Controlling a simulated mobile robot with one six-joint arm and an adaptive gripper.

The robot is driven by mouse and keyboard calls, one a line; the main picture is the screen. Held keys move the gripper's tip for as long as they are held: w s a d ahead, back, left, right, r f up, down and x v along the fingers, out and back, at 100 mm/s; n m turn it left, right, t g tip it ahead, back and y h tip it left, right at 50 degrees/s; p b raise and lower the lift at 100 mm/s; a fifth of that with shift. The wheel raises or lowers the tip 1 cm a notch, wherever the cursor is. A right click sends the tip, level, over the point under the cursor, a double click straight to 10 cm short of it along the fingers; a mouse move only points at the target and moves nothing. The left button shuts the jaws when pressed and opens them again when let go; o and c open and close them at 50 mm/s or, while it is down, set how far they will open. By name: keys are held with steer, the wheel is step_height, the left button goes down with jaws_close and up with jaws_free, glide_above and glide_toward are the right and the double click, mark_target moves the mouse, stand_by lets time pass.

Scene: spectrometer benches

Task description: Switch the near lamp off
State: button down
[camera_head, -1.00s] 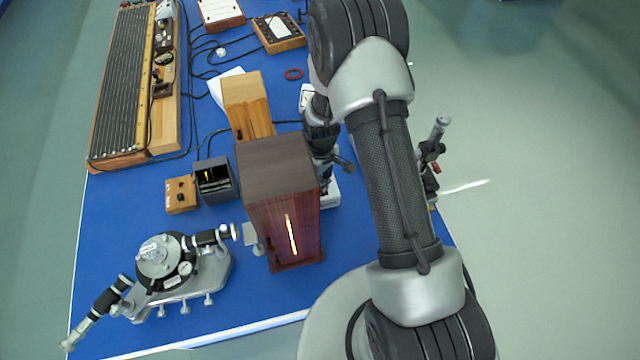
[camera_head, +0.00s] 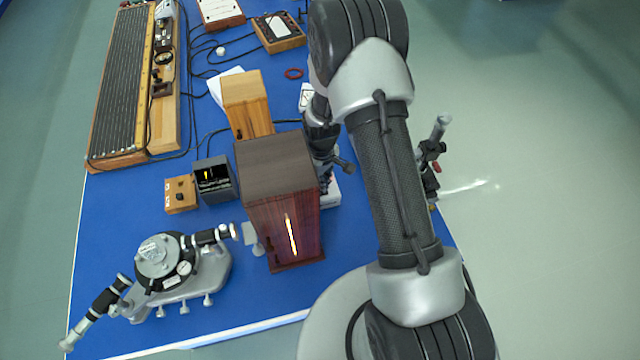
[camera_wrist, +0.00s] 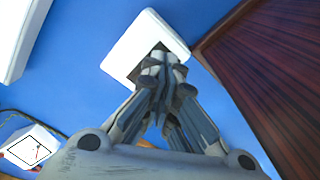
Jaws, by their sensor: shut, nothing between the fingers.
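The near lamp (camera_head: 276,190) is a tall dark red-brown wooden housing with a bright glowing slit in its front, standing near the front of the blue bench. Its wooden side (camera_wrist: 275,75) fills the right of the wrist view. A white square box (camera_wrist: 135,45) lies on the bench beside the housing; it also shows in the head view (camera_head: 331,196). My gripper (camera_wrist: 164,88) is shut and empty, its fingertips over the box's lower right part. A dark patch shows just beyond the fingertips. The fingers hide much of it, and I cannot tell whether they touch it.
A lighter wooden housing (camera_head: 247,103) stands just behind the lamp. A spectrometer (camera_head: 165,265) is at front left, close to the lamp. A small dark display box (camera_head: 214,180) stands left of the lamp. Cables cross the bench behind. Bare blue bench lies in front of the lamp.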

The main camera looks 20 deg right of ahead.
steer(key=shift+f+b, duration=0.65)
steer(key=shift+f, duration=0.15)
steer(key=shift+r, duration=0.1)
steer(key=shift+r+p, duration=2.1)
steer(key=shift+r, duration=1.4)
